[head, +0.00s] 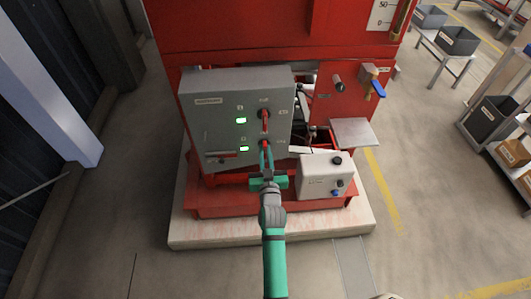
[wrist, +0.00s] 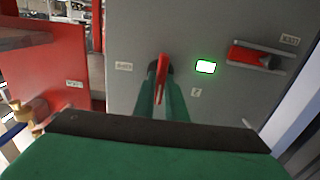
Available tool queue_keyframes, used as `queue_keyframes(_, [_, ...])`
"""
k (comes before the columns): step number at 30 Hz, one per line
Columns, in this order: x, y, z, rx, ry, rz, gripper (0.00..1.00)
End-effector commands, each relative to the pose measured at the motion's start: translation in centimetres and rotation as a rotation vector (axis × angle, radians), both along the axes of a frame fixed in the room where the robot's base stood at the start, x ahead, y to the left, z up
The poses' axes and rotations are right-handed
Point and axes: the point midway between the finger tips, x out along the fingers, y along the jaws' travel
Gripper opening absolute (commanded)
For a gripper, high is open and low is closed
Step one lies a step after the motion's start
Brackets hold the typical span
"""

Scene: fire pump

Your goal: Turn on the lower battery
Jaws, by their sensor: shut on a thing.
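The grey control panel (head: 215,110) on the red pump unit carries two red rotary handles, one above the other. The upper handle (head: 264,115) looks roughly upright. The lower handle (head: 265,145) is where my gripper (head: 267,163) reaches in from the front. In the wrist view, my green fingers (wrist: 161,100) stand on both sides of the lower red handle (wrist: 162,75), shut on it; it looks close to vertical there. A lower green light (head: 244,149) glows beside it and also shows in the wrist view (wrist: 206,67). An upper green light (head: 241,120) glows too.
A red horizontal lever (wrist: 255,57) is on the panel's lower left in the head view. A white box with knobs (head: 320,176) stands right of my gripper. A blue-handled brass valve (head: 376,86) is further right. The floor in front is open.

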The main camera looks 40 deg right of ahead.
Motion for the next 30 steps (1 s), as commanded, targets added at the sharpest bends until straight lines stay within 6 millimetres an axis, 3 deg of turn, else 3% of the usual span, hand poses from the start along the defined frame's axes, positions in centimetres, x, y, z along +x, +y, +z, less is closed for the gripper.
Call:
queue_keyframes(3, [-0.2, -0.1, 0.0, -0.003, 0.002, -0.002, 0.0])
queue_keyframes(4, [-0.2, -0.1, 0.0, -0.003, 0.002, -0.002, 0.14])
queue_keyframes(6, [-0.2, -0.1, -0.1, -0.002, 0.001, -0.002, 0.3])
queue_keyframes(19, [-0.7, 0.2, -0.1, -0.001, 0.002, -0.002, 0.3])
queue_keyframes(30, [-5.8, 3.1, -0.2, 0.0, 0.004, -0.006, 0.3])
